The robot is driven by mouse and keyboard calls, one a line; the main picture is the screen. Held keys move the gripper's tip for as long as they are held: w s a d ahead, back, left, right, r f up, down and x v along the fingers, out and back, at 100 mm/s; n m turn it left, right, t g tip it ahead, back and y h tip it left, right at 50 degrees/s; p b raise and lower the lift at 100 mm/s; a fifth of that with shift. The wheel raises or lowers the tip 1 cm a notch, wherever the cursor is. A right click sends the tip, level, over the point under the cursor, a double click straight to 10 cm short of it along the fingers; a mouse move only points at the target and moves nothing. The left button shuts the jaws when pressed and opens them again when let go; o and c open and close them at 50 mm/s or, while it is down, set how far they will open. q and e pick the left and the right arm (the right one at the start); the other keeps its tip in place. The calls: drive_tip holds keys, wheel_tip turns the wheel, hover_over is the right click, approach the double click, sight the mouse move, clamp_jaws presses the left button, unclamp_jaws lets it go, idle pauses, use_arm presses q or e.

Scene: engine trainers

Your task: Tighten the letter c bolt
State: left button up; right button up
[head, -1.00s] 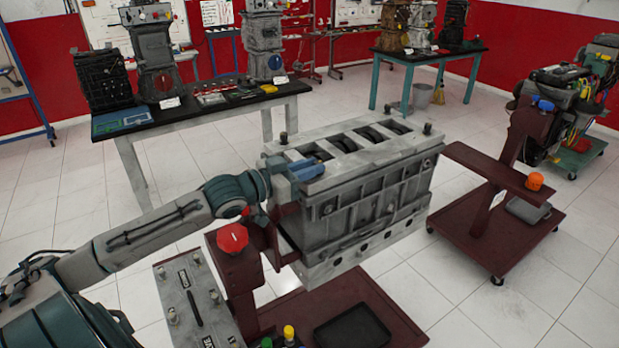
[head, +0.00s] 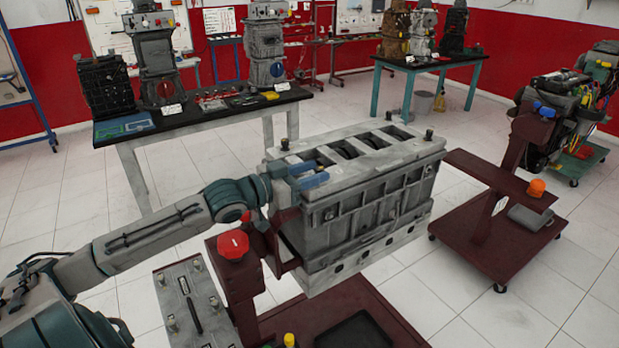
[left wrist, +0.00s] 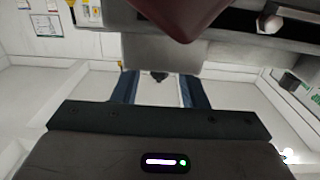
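The grey engine block (head: 370,195) sits on a dark red stand, with dark bolts standing on its top, one at the left back corner (head: 285,144) and one at the right end (head: 429,135). I cannot read any letter c. My left gripper (head: 306,175) is at the block's left end by the top edge, its two blue fingers apart. In the left wrist view the fingers of the left gripper (left wrist: 160,88) stand apart, and a small dark bolt-like piece (left wrist: 160,76) shows between them, beyond the tips. Contact cannot be told. My right gripper is not in view.
A red knob (head: 233,244) and a control panel (head: 190,305) stand below my left arm. A black-topped table (head: 200,110) with engines is behind. Another dark red stand (head: 500,235) is at the right. Tiled floor is clear between them.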

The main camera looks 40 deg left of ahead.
use_arm(q)
wheel_tip(320, 180, up, 4)
drive_tip(key=shift+f, duration=0.25)
drive_tip(key=shift+s+d, duration=0.1)
drive_tip(key=shift+s, duration=0.1)
drive_tip(key=shift+s+d+r+p, duration=0.2)
drive_tip(key=shift+s+d+p, duration=0.4)
drive_tip(key=shift+s+p, duration=0.4)
drive_tip(key=s+d+r+p, duration=0.1)
drive_tip(key=s+d+p, duration=0.6)
drive_tip(key=s, duration=0.4)
drive_tip(key=shift+d, duration=0.15)
drive_tip(key=shift+s+f, duration=0.1)
